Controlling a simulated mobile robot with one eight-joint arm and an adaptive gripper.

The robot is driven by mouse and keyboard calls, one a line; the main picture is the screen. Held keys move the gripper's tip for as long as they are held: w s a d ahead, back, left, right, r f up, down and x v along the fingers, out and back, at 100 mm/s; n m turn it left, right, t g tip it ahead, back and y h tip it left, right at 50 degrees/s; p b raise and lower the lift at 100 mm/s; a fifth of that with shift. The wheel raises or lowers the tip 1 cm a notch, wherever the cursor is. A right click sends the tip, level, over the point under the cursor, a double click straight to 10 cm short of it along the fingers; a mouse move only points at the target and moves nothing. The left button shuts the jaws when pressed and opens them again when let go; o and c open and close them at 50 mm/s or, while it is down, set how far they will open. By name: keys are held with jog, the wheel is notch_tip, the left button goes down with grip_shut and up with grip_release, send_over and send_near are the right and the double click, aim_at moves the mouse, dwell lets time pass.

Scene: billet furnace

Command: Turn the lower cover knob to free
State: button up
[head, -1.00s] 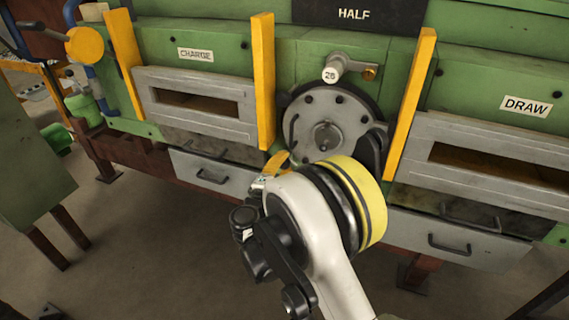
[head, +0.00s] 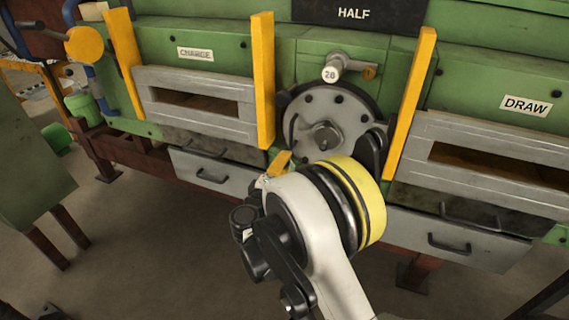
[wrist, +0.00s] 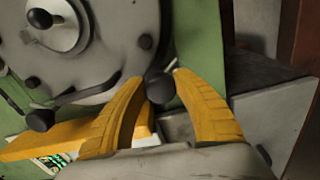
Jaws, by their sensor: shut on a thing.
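The lower cover knob (wrist: 160,88) is a small black ball by the lower edge of the round grey cover. In the wrist view it sits between the two yellow fingertips of my gripper (wrist: 160,77), which is shut on it. A thin pale stem shows just above the ball. The round grey cover (head: 302,127) with dark bolts and a central hub shows in the head view. There my wrist and its yellow-banded joint hide the knob and the fingertips.
A second black ball (wrist: 40,120) is at the cover's edge. Yellow uprights (head: 263,80) and (head: 411,105) flank the cover. Grey drawers (head: 220,176) and (head: 450,238) lie below left and right.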

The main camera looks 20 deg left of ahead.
jog(key=o, duration=1.1)
jog(key=shift+o, duration=0.2)
jog(key=s, duration=1.2)
jog(key=shift+a, duration=0.45)
